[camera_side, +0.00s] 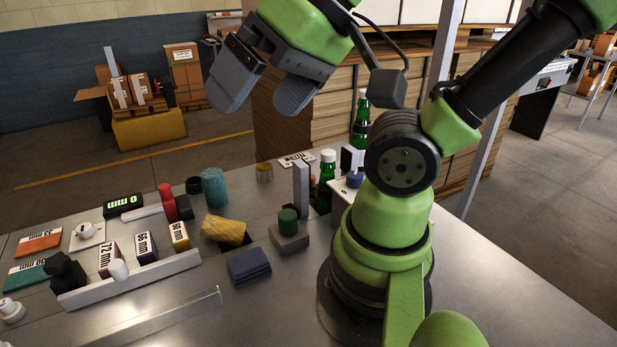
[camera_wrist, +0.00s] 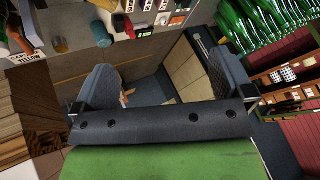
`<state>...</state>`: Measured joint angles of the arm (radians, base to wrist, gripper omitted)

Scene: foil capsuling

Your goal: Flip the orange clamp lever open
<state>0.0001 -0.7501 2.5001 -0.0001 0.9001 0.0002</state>
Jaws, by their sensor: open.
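I cannot make out a clear orange clamp lever in either view. In the side view a red upright handle (camera_side: 167,193) stands on a black piece beside a grey bar, at the back left of the bench; I cannot tell if it is the lever. My gripper (camera_side: 257,102) is open and empty, high above the back of the bench and well apart from everything on it. In the wrist view my gripper (camera_wrist: 163,75) also shows open, with only floor and boxes between its fingers.
The metal bench (camera_side: 265,315) holds sized blocks behind a white rail (camera_side: 130,280), an orange plate (camera_side: 38,244), a yellow block (camera_side: 225,230), a dark blue block (camera_side: 249,265) and a green cylinder (camera_side: 288,220). Green bottles (camera_side: 326,175) stand near my base. The front middle is mostly clear.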

